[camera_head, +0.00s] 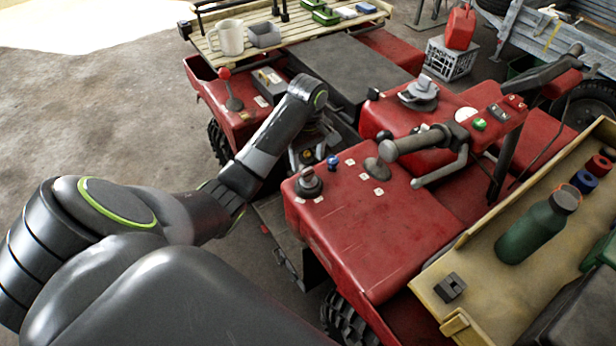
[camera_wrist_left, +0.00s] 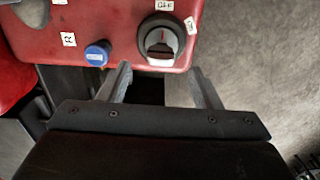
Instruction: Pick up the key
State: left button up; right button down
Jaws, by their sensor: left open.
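I cannot make out a loose key in either view. A round rotary switch (camera_head: 308,183) with a grey grip stands on the red quad's front panel; in the left wrist view the switch (camera_wrist_left: 160,40) has a red mark and an "OFF" label. I cannot tell whether a key sits in it. A blue knob (camera_head: 333,162) is beside it, also in the left wrist view (camera_wrist_left: 96,53). My left gripper (camera_wrist_left: 161,80) is open and empty, its fingertips near the panel edge, either side of the switch's near edge. In the head view its fingers are partly hidden. My right gripper is not in view.
The handlebar grip and lever (camera_head: 415,143) stick up right of the panel. A slatted rack (camera_head: 290,50) with a mug (camera_head: 230,37) is at the back. A wooden tray (camera_head: 480,290) with a green bottle (camera_head: 537,228) is at right. Bare concrete floor lies left.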

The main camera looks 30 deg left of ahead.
aim_at(309, 172)
pick_arm(q)
jog(key=shift+f+b, duration=0.45)
jog(key=shift+f, duration=0.1)
jog(key=f, duration=0.4)
jog(key=shift+s+d, duration=0.1)
jog(key=shift+d, duration=0.1)
jog(key=c, duration=1.1)
